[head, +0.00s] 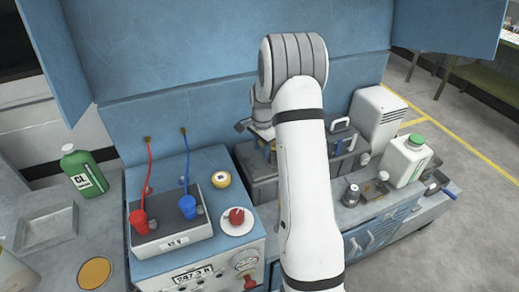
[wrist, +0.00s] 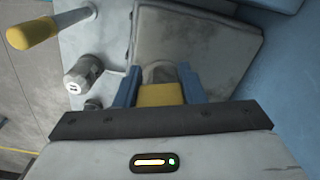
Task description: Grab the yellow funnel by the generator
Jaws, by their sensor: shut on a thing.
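In the wrist view, the two blue fingers of my gripper (wrist: 158,88) are shut on a yellow object (wrist: 162,95). A short grey round part (wrist: 159,72) shows just beyond it. Most of the held object is hidden, so I cannot confirm from its shape that it is the funnel. In the head view, my arm covers most of the gripper, and a small yellowish patch (head: 270,153) shows beside the arm, over the grey bench. I cannot tell for sure which machine is the generator; a white vented box (head: 379,117) stands at the back right.
A blue-topped machine (head: 165,177) with red and blue cups stands left of my arm. A white jug (head: 405,163) stands right. A yellow-handled tool (wrist: 33,33) shows in the wrist view.

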